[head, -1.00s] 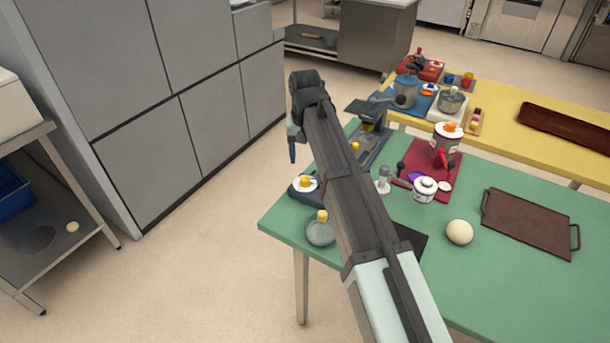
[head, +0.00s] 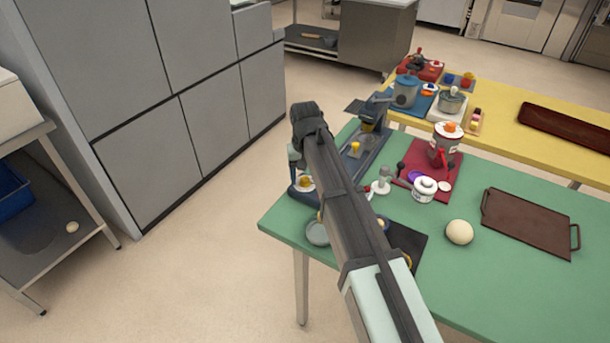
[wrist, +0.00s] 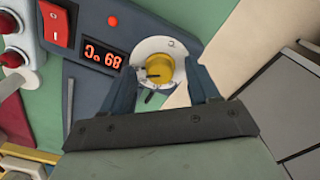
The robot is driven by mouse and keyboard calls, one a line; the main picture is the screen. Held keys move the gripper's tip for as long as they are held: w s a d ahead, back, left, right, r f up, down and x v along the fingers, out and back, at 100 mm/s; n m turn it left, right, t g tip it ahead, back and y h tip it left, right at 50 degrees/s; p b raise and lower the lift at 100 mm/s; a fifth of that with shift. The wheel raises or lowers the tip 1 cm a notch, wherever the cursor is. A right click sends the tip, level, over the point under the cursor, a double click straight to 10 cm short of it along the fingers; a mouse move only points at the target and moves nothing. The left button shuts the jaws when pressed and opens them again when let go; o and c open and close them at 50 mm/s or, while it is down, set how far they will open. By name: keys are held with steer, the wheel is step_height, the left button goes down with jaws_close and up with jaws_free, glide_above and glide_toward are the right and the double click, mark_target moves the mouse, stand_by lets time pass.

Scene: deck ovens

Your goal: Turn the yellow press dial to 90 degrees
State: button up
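The yellow dial (wrist: 159,67) sits on a round white scale plate at the end of the blue-grey press panel (wrist: 92,84) in the wrist view. A black mark shows on the knob's left side. The red display (wrist: 103,56) appears upside down and seems to read 89 °C. My gripper (wrist: 161,74) is open, with one finger on each side of the knob and visible gaps between. In the head view, the dial (head: 306,184) is partly covered by my gripper (head: 294,165), whose fingers are mostly hidden; the press (head: 366,140) stands at the green table's left edge.
A red rocker switch (wrist: 56,24) and red knobs (wrist: 12,58) lie beside the display. On the green table (head: 480,285), a flask (head: 316,233) stands close to the dial, partly under my arm. A dough ball (head: 459,232) and brown tray (head: 527,222) lie to the right.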

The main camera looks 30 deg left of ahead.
mark_target(305, 178)
steer(key=c, duration=1)
steer(key=shift+n, duration=0.5)
steer(key=o, duration=1)
steer(key=shift+o, duration=0.2)
step_height(305, 178, up, 14)
steer(key=shift+f, duration=0.1)
